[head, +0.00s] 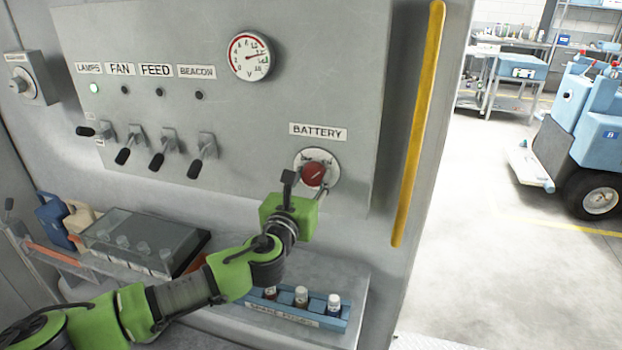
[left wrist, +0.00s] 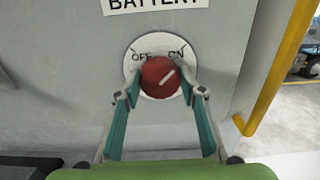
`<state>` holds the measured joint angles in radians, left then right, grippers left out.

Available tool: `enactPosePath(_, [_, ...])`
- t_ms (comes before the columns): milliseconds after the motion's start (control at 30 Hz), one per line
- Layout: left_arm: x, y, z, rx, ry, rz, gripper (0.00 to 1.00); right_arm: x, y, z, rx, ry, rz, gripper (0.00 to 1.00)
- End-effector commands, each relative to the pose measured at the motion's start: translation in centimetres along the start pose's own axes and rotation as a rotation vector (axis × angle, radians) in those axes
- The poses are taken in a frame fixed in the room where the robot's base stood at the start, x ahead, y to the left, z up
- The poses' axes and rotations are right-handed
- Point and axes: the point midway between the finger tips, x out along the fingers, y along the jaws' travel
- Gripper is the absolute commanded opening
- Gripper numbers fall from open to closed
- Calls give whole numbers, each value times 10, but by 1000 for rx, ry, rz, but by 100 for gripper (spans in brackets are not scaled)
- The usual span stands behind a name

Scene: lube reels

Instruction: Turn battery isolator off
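The battery isolator is a red round knob (head: 314,174) on a white disc under the BATTERY label (head: 318,132). In the left wrist view the knob (left wrist: 161,77) has a pale mark that points up and right toward ON; OFF is printed at its upper left. My left gripper (head: 304,182) is at the panel in front of the knob. In the left wrist view its two teal fingers (left wrist: 161,92) are spread, one on each side of the knob, with the tips close to its edges. I see no clear contact. My right gripper is not in view.
Several toggle switches (head: 160,150) and a gauge (head: 250,56) are on the panel to the left. A shelf below holds a clear-lidded box (head: 140,238) and a blue rack (head: 300,318) of small bottles. A yellow bar (head: 418,125) runs down the panel's right edge.

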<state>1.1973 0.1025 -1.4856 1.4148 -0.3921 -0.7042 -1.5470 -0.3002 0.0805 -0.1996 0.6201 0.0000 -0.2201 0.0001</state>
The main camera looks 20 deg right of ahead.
Motion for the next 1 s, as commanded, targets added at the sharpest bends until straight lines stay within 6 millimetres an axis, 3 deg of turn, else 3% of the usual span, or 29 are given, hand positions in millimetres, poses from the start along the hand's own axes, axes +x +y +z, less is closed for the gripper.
enactPosePath(467, [0, 1, -2, -103, 2, 3, 16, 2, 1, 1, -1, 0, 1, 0])
enactPosePath(1000, [0, 1, -2, -580, 2, 3, 16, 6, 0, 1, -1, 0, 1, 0])
